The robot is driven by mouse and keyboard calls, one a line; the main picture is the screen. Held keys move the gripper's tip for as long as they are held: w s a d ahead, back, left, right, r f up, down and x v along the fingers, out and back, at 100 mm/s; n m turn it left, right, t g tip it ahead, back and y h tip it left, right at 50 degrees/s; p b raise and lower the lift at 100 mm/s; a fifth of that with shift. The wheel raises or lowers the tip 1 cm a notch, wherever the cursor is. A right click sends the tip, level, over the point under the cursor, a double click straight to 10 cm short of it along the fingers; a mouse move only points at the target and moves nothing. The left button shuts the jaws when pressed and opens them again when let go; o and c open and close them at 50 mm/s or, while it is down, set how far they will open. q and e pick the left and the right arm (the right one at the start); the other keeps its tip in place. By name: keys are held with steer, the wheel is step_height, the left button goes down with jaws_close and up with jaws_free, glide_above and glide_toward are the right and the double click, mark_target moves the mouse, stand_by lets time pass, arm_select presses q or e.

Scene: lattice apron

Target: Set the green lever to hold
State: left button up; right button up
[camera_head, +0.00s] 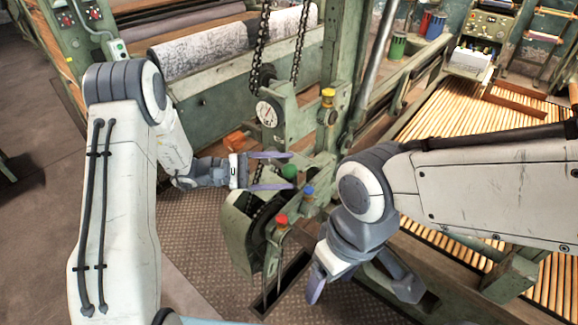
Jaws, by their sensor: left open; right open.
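The green lever's round knob (289,171) stands on the lever housing (240,232) near the middle of the head view. My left gripper (283,172) is open, one finger above the knob and one below it in the picture. The knob shows between the fingertips; whether they touch it I cannot tell. The lever's shaft is mostly hidden, and no hold marking is readable. My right gripper (360,291) is open and empty, lower right of the levers, pointing down.
A blue-knobbed lever (307,191) and a red-knobbed lever (281,221) stand close below the green one. A yellow knob (328,96) and a dial gauge (267,113) are above, beside hanging chains (299,45). Slatted rollers (455,112) lie to the right. Patterned floor plate (205,225) is clear at left.

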arm_select(q)
steer(key=shift+w+d, duration=0.1)
steer(key=shift+d, duration=0.8)
jaws_close()
stand_by(0.8)
